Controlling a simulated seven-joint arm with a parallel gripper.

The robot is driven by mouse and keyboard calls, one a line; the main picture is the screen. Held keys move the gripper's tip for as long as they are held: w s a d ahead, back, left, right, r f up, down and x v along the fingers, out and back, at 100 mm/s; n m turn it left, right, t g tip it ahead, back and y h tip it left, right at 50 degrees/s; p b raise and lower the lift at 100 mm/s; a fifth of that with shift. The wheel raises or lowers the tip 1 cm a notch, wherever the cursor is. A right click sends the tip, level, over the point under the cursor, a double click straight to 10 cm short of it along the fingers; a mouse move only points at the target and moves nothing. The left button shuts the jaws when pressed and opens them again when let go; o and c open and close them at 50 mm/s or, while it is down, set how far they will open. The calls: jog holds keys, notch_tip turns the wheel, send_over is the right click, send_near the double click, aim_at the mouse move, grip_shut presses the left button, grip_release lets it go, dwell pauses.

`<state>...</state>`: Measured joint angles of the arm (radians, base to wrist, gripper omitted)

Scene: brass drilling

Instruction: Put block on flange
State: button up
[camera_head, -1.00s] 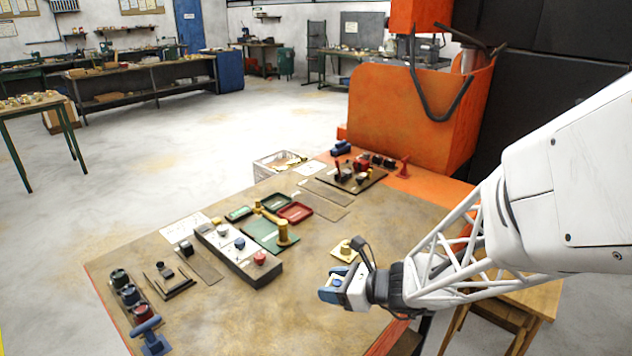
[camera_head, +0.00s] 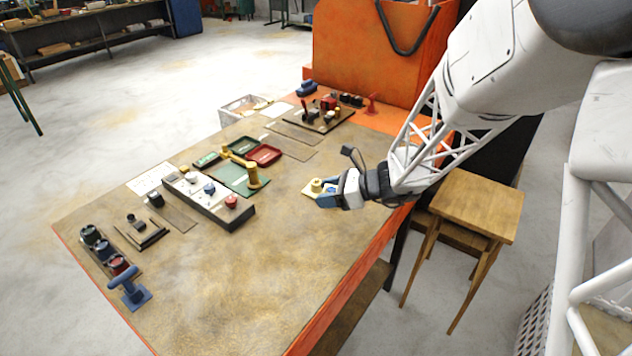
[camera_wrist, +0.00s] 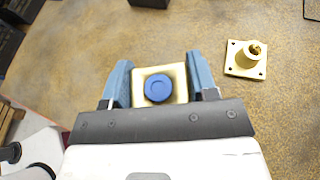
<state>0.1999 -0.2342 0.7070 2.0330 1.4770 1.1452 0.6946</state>
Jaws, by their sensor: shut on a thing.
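My gripper (camera_wrist: 160,88) has its blue fingers on both sides of a square cream-yellow block (camera_wrist: 178,82) with a round blue top, and it is shut on it. In the head view, my gripper (camera_head: 330,194) is over the right part of the table, and the block cannot be made out there. The flange (camera_wrist: 246,62), a pale yellow square plate with a raised round boss and corner holes, lies on the table ahead and to the right of the block in the wrist view. In the head view the flange (camera_head: 315,187) shows just left of my gripper, partly covered by it.
Green (camera_head: 207,159) and red (camera_head: 263,154) trays lie behind a brass post (camera_head: 253,177). A blue stand (camera_head: 130,290) is at the front left. The table's front middle is clear.

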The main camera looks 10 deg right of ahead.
jog(key=shift+w, duration=0.1)
send_over(313, 181)
jog(key=shift+f, duration=0.7)
dwell(0.4)
jog(key=shift+f, duration=1.75)
jog(key=shift+f, duration=0.1)
jog(key=o, duration=1.3)
jog(key=shift+f, duration=0.1)
jog(key=shift+r, duration=0.2)
